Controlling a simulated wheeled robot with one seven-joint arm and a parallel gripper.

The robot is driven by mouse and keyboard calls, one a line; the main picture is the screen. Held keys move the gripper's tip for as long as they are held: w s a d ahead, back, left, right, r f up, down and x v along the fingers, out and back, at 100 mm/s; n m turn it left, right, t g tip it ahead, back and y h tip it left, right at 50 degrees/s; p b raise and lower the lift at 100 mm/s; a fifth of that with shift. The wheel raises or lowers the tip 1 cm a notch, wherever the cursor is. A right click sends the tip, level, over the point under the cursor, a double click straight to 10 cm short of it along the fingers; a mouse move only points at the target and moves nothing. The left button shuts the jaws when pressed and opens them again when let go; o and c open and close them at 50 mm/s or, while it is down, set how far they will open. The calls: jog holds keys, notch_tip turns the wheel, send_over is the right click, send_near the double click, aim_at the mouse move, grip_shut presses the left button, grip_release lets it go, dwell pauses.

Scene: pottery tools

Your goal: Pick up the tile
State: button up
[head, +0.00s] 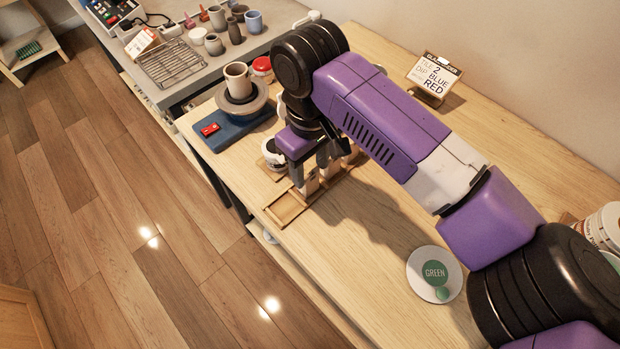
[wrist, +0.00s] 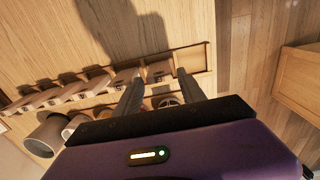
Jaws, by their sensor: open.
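A wooden rack (head: 286,208) stands on the table and holds a row of pale tiles. In the wrist view the rack (wrist: 196,58) has an empty stretch at its right end, and several tiles stand in a line to the left. My gripper (wrist: 160,77) is open over the rack. Another tile (wrist: 125,77) stands just left of the left finger. In the head view my gripper (head: 310,178) points down at the rack, and my arm hides most of the row.
A sign (head: 435,75) reads tile 2, dip blue, red. A blue wheel base (head: 235,128) bearing a cup (head: 238,80), a red-lidded jar (head: 262,68) and a white jar (head: 272,152) stand near the rack.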

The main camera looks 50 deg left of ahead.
jog(key=shift+f, duration=1.1)
grip_shut()
jog(key=shift+r, duration=0.15)
